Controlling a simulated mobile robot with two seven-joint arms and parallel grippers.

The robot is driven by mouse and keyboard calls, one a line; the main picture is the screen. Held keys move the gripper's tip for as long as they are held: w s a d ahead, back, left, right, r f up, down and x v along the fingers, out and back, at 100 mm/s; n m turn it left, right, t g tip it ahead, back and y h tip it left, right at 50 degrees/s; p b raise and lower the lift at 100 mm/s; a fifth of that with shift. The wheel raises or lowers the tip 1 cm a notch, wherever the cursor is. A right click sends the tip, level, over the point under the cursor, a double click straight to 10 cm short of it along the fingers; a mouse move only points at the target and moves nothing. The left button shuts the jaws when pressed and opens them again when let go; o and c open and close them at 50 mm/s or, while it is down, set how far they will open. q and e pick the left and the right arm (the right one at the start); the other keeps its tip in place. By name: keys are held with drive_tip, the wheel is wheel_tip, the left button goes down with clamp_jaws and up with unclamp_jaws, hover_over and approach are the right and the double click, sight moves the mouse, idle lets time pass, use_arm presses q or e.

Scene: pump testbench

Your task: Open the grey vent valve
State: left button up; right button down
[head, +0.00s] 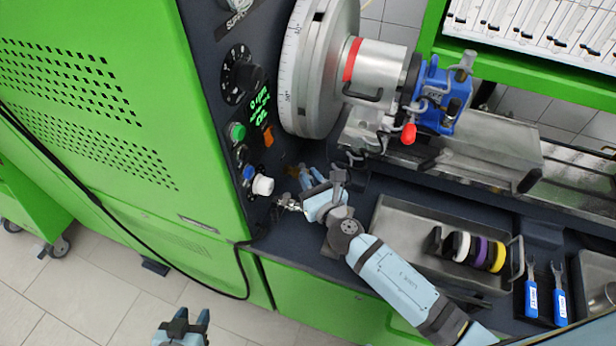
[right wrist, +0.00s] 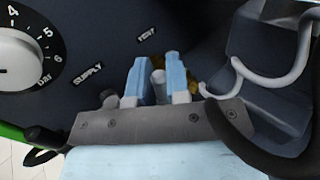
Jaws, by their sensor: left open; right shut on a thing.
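The grey vent valve shows in the right wrist view as a short grey handle (right wrist: 158,84), below a small label that seems to read VENT. My right gripper (right wrist: 157,80) is shut on this handle, with one light blue finger on each side. In the head view my right gripper (head: 312,176) is at the foot of the dark panel, and the handle is hidden behind its fingers and hand. How far the valve is turned cannot be told. My left gripper (head: 184,322) is open and empty at the bottom edge, over the floor.
A white knob (head: 262,185), a blue button (head: 249,172) and a green button (head: 237,131) sit on the panel left of my right gripper. Pale hooks (right wrist: 268,80) are close on its right. A metal tray (head: 405,221) holds coloured rings. The large disc (head: 312,70) is above.

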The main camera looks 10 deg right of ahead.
drive_tip(key=c, duration=1.1)
unclamp_jaws()
drive_tip(key=shift+w, duration=0.1)
drive_tip(key=b+v, duration=0.2)
drive_tip(key=v, duration=1.1)
drive_tip(key=shift+f+b, duration=0.15)
drive_tip(key=shift+b, duration=0.15)
drive_tip(key=shift+s, duration=0.45)
